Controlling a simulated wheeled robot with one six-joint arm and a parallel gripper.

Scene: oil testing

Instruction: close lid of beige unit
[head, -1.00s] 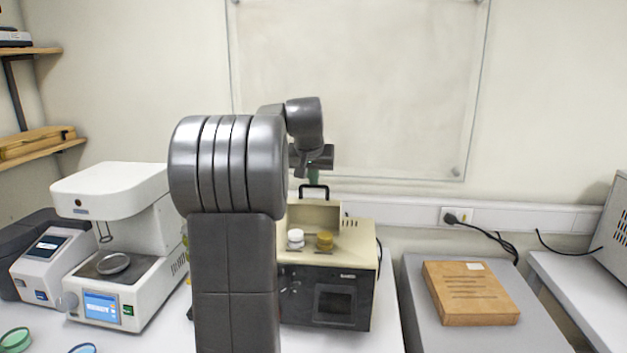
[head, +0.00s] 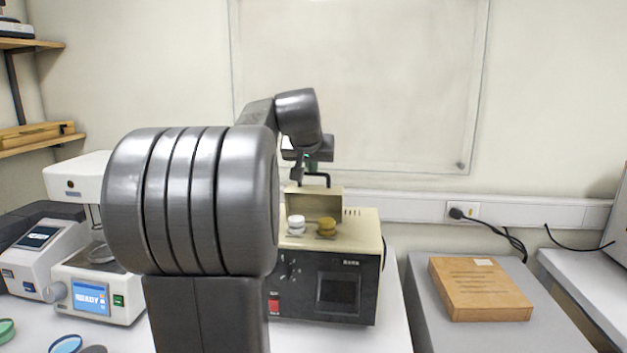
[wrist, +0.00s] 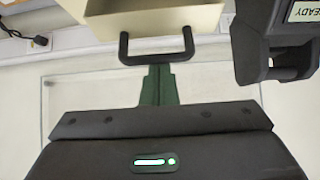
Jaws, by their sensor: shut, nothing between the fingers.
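The beige unit (head: 360,228) stands on the bench with a dark front panel; my arm hides its left side. Its beige lid (head: 322,203) is raised at the back, with a black handle (head: 318,176) on its top edge. In the wrist view the lid (wrist: 150,22) is at the top, with its U-shaped handle (wrist: 157,60) hanging below. My gripper (wrist: 158,68) has green fingers, closed together and empty, their tips right by the handle bar. I cannot tell whether they touch. In the head view my gripper (head: 310,168) is just above the handle.
A white and an amber cap (head: 326,227) sit on the unit's top. White instruments (head: 95,285) stand at left, with small coloured dishes (head: 66,344) in front. A brown box (head: 480,290) lies on a grey surface at right. The wall is close behind the unit.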

